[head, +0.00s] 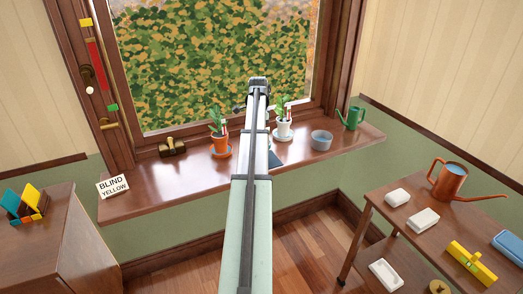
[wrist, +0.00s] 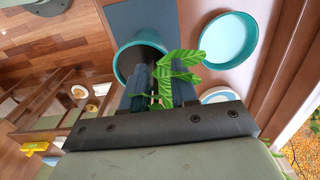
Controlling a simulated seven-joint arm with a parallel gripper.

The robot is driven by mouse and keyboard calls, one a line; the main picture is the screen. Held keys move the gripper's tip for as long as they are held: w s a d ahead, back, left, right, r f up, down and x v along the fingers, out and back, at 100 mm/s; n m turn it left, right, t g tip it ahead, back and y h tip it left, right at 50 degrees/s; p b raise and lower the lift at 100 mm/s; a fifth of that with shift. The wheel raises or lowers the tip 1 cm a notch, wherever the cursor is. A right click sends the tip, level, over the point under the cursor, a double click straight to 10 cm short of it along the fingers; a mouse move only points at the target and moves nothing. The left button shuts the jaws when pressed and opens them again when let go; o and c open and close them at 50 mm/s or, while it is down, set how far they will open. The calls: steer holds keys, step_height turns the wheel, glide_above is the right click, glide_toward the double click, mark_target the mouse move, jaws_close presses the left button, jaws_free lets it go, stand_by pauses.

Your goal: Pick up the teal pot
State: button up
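The teal pot (wrist: 122,67) shows in the wrist view as a teal ring with a dark inside, just beyond my fingertips. In the head view I cannot make it out; my arm covers the middle of the sill. My gripper (wrist: 163,78) has its two dark fingers apart, with a gap between them. The left finger overlaps the pot's opening; whether either touches the pot I cannot tell. Green leaves (wrist: 180,66) pass between and over the fingers; their root is hidden.
A dark blue mat (wrist: 140,16) and a teal-rimmed bowl (wrist: 252,40) lie close by. On the sill stand an orange pot (head: 220,145), a white pot (head: 284,128), a grey-blue bowl (head: 321,144) and a green watering can (head: 352,119). The window is behind.

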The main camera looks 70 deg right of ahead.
jaws_close()
stand_by(0.9)
